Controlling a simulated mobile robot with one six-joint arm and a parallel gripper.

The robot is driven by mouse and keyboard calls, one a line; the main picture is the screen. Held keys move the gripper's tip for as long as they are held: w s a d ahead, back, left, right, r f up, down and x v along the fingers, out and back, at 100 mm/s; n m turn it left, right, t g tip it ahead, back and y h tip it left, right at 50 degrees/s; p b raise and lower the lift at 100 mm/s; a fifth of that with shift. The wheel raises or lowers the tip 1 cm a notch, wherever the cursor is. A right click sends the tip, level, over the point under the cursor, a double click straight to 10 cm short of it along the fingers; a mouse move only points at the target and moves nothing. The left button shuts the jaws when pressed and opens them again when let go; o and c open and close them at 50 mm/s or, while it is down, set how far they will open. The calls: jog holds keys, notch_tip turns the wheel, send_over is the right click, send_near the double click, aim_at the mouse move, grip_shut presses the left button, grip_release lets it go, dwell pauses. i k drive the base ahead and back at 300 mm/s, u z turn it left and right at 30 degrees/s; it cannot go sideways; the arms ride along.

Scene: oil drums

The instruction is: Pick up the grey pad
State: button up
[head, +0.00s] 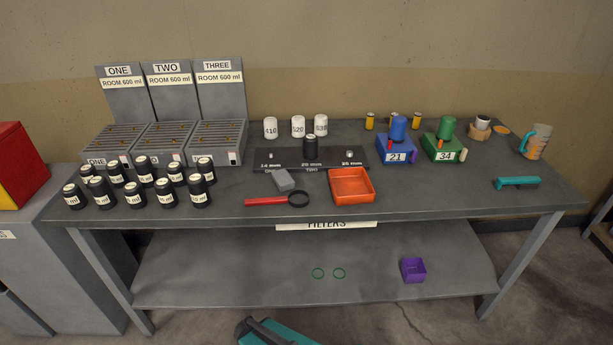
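The grey pad (284,180) is a small flat block on the workbench. It lies at the front edge of the dark plate marked with mm sizes (262,165), left of the orange tray (335,199) and just behind the red-handled strap tool (268,201). Nothing covers the pad. I do not make out my gripper in the head view.
Several black bottles (165,195) stand left of the pad. White cans (298,127) stand behind it. Blue (397,153) and green (443,150) units and a teal tool (517,183) are to the right. A teal-and-dark shape (290,334), unclear, shows at the bottom edge.

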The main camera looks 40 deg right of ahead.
aim_at(282, 179)
jog(key=z, duration=0.85)
jog(key=k, duration=0.95)
jog(key=i, duration=0.75)
